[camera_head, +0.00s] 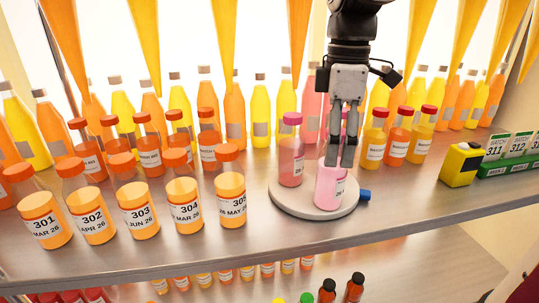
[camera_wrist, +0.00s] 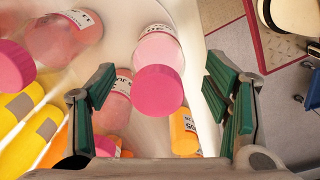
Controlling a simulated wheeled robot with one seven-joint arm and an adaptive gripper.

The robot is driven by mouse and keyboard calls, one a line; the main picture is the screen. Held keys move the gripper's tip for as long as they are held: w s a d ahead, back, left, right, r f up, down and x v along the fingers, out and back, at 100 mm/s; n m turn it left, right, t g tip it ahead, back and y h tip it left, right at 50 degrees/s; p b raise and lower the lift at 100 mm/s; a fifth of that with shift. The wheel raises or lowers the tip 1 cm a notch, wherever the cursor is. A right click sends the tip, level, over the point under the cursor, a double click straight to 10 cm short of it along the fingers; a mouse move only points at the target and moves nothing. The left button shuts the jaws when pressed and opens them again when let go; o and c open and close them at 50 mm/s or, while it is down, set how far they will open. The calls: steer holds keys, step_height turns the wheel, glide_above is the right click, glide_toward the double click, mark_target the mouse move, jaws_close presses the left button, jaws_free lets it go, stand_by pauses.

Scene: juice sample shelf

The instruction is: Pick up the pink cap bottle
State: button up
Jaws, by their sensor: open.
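A bottle of light pink juice (camera_head: 329,190) stands on a round white turntable (camera_head: 290,207), directly below my gripper (camera_head: 341,158), which hides its top in the head view. In the wrist view this bottle's pink cap (camera_wrist: 158,90) lies between my open fingers (camera_wrist: 163,95), with a gap on each side. A second bottle with a pink cap (camera_head: 291,160) holds darker pink juice and stands behind and to the left on the turntable. In the wrist view a pink-capped bottle (camera_wrist: 62,40) shows at the upper left.
Orange sample bottles with labels (camera_head: 137,215) stand in rows on the left. Red-capped bottles (camera_head: 397,140) stand to the right behind the turntable. A blue knob (camera_head: 365,195) sticks out at the turntable's right. A yellow box (camera_head: 461,164) stands further right. Tall juice bottles line the back.

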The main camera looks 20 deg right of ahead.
step_height(320, 180, down, 5)
steer(key=shift+w+r+p, duration=0.1)
steer(key=shift+p, duration=0.2)
steer(key=c, duration=1.6)
steer(key=s+a+r+p, duration=0.1)
steer(key=s+r, duration=0.3)
steer(key=s, duration=0.4)
steer(key=s+a+r+p, duration=0.1)
steer(key=s+r, duration=0.4)
steer(key=s, duration=0.3)
steer(key=shift+a, duration=0.25)
